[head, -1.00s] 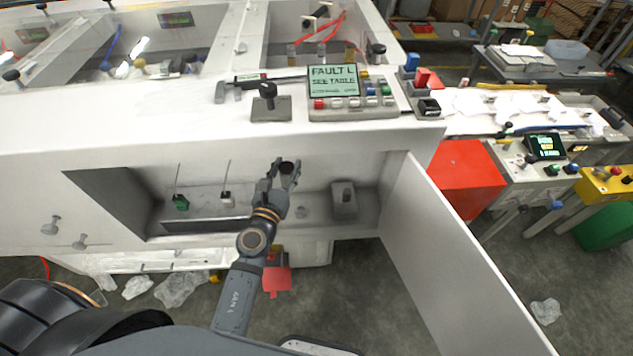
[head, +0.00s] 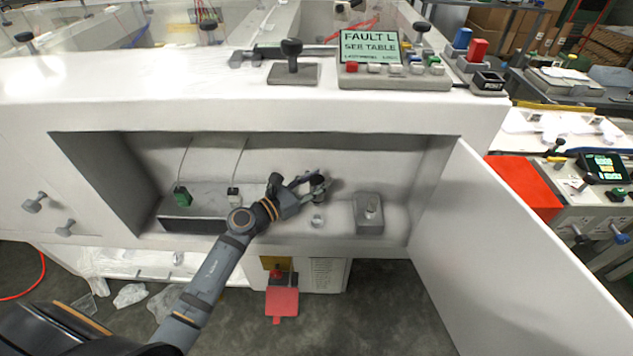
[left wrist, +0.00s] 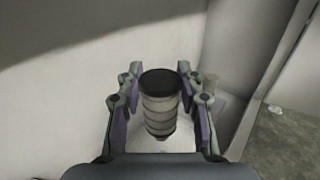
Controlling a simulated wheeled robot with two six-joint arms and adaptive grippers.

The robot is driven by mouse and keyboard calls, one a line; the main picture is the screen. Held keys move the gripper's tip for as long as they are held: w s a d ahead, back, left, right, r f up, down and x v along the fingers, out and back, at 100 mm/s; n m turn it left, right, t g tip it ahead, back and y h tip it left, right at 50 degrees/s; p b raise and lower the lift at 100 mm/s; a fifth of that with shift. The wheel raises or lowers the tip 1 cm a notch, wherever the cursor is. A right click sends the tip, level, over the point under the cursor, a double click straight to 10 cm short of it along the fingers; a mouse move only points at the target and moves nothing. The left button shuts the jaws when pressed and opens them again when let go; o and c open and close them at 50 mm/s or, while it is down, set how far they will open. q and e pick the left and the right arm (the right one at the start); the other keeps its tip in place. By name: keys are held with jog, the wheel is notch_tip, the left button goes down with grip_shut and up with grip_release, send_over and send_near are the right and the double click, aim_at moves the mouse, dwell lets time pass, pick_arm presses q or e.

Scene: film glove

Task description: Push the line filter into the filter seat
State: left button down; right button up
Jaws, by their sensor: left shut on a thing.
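My left gripper (head: 313,183) is inside the open compartment of the white machine, above its floor. In the left wrist view the line filter (left wrist: 160,103), a ribbed pale cylinder with a black cap, is upright between the fingers of the left gripper (left wrist: 162,103), which is shut on it. In the head view the fingers hide most of the filter. A grey block with a round top fitting (head: 369,214) stands on the compartment floor to the right, apart from the gripper. It looks like the filter seat, but its opening is not clear. My right gripper is not in view.
A small round fitting (head: 318,221) is on the floor below the gripper. The open white door (head: 520,250) bounds the right side. The compartment's upper back is clear.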

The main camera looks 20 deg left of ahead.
aim_at(316, 204)
pick_arm(q)
notch_tip(316, 204, down, 5)
jog(key=b, duration=0.5)
jog(key=shift+f+b, duration=0.45)
dwell(0.4)
dwell(0.7)
jog(key=shift+f+b, duration=0.4)
jog(key=shift+b, duration=0.05)
jog(key=shift+f+b, duration=1.2)
jog(key=shift+f, duration=0.05)
